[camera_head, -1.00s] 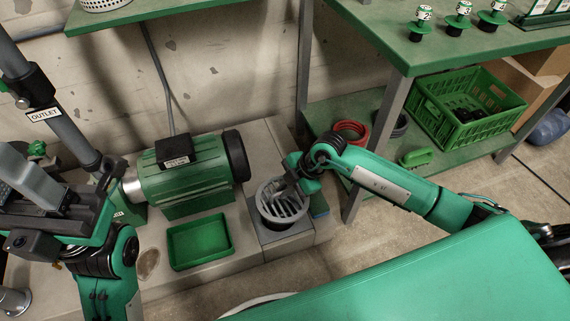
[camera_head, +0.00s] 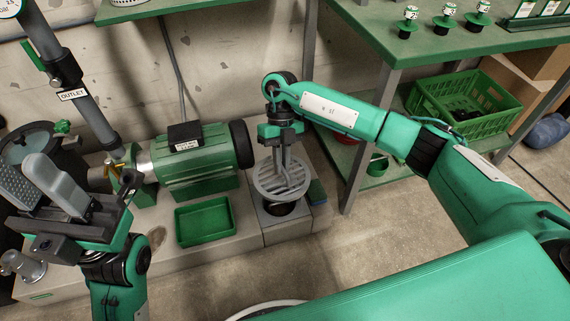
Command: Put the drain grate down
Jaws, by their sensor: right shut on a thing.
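The drain grate (camera_head: 268,184) is a round grey grid with slots and a rim. My right gripper (camera_head: 283,164) points down from above and is shut on the grate at its middle. The grate is held over the grey block (camera_head: 275,222), with a dark round opening (camera_head: 282,209) partly showing beneath it. The grate hides the rest of the opening.
A green motor (camera_head: 190,165) stands on the plinth left of the grate. An empty green tray (camera_head: 203,222) lies in front of it. A pipe tagged OUTLET (camera_head: 73,95) rises at the left. A shelf post (camera_head: 362,140) and green crate (camera_head: 465,108) are right.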

